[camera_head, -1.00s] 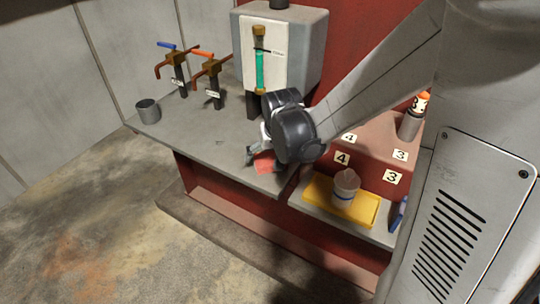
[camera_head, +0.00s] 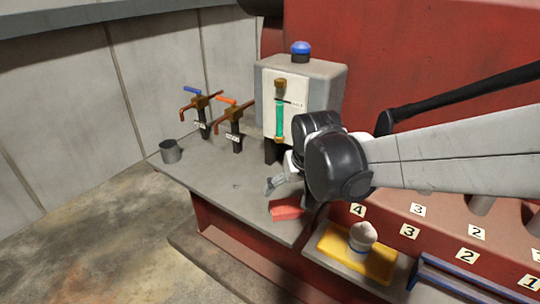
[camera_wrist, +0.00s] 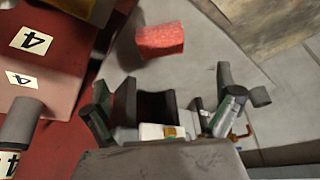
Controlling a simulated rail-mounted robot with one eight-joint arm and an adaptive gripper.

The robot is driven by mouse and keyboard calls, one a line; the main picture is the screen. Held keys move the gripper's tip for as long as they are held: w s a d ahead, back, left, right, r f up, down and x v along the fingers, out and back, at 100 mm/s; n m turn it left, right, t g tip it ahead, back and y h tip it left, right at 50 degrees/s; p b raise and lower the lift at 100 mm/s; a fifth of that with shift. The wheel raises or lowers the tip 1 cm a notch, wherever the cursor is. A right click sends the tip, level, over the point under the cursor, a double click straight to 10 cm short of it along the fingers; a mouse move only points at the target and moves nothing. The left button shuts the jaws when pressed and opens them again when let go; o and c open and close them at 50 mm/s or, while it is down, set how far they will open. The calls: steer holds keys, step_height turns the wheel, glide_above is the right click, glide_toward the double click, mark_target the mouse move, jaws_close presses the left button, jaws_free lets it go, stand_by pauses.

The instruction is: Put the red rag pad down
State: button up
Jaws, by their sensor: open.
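The red rag pad (camera_head: 286,209) lies on the grey bench top (camera_head: 212,190), near its front right edge. It also shows in the wrist view (camera_wrist: 160,40), flat on the grey surface and apart from the fingers. My gripper (camera_head: 281,184) is just behind and above the pad in the head view. In the wrist view my gripper (camera_wrist: 168,95) has its fingers spread wide with nothing between them.
A metal cup (camera_head: 170,152) stands at the bench's left end. Two taps, with blue (camera_head: 200,108) and orange (camera_head: 234,120) handles, and a grey gauge box (camera_head: 310,95) stand behind. A yellow tray (camera_head: 338,252) holds a white-topped container (camera_head: 362,238) at right.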

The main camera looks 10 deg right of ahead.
steer(key=s+r+t, duration=0.1)
steer(key=s+r, duration=0.1)
steer(key=s, duration=0.5)
steer(key=s+r+t, duration=0.1)
steer(key=s+r, duration=0.2)
steer(key=s, duration=0.5)
steer(key=shift+s+d+r+n, duration=0.15)
steer(key=shift+s+n, duration=0.1)
steer(key=shift+n, duration=0.05)
stand_by(0.5)
steer(key=c, duration=0.5)
